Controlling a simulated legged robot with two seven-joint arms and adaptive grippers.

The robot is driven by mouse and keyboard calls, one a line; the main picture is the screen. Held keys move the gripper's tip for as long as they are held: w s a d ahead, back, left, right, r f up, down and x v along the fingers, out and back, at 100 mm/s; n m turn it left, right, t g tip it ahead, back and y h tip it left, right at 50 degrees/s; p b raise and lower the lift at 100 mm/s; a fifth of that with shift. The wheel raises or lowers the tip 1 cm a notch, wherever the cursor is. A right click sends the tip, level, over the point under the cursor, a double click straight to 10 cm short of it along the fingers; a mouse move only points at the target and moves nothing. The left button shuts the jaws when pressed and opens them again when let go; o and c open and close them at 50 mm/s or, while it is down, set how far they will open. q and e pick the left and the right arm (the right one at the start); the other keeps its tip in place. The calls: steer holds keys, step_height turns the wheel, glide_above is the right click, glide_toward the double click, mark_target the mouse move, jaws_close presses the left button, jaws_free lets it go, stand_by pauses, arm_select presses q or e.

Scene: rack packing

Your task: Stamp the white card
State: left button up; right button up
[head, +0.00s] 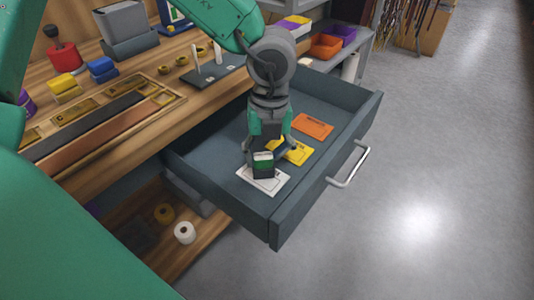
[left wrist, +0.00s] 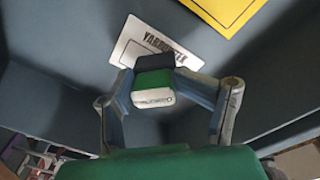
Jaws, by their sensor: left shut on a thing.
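The white card (head: 273,187) lies flat in the open grey drawer, near its front left end. It also shows in the left wrist view (left wrist: 132,42), with dark lettering partly covered. My left gripper (head: 268,153) points down over the card and is shut on a stamp (head: 263,170). The stamp has a dark base and a green and white upper part, and it shows between the fingers in the left wrist view (left wrist: 153,88). The stamp is over the card; I cannot tell whether its underside touches it. My right gripper is not in view.
A yellow card (head: 297,153) and an orange card (head: 313,126) lie behind the white one. The drawer (head: 225,202) has raised walls and a metal handle (head: 349,166). A wooden bench (head: 130,72) with several items stands at the left. Open floor is right.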

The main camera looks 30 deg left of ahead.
arm_select(q)
steer(key=shift+s+f+p, duration=0.1)
steer(key=shift+f+p, duration=0.05)
steer(key=shift+p, duration=0.15)
stand_by(1.3)
step_height(320, 180, up, 2)
steer(key=shift+p, duration=1.15)
step_height(320, 180, up, 4)
steer(key=p, duration=0.4)
steer(key=shift+p, duration=0.35)
steer(key=shift+r+p, duration=0.55)
steer(key=shift+p, duration=0.1)
steer(key=shift+c, duration=1.4)
steer(key=shift+r, duration=0.1)
jaws_close()
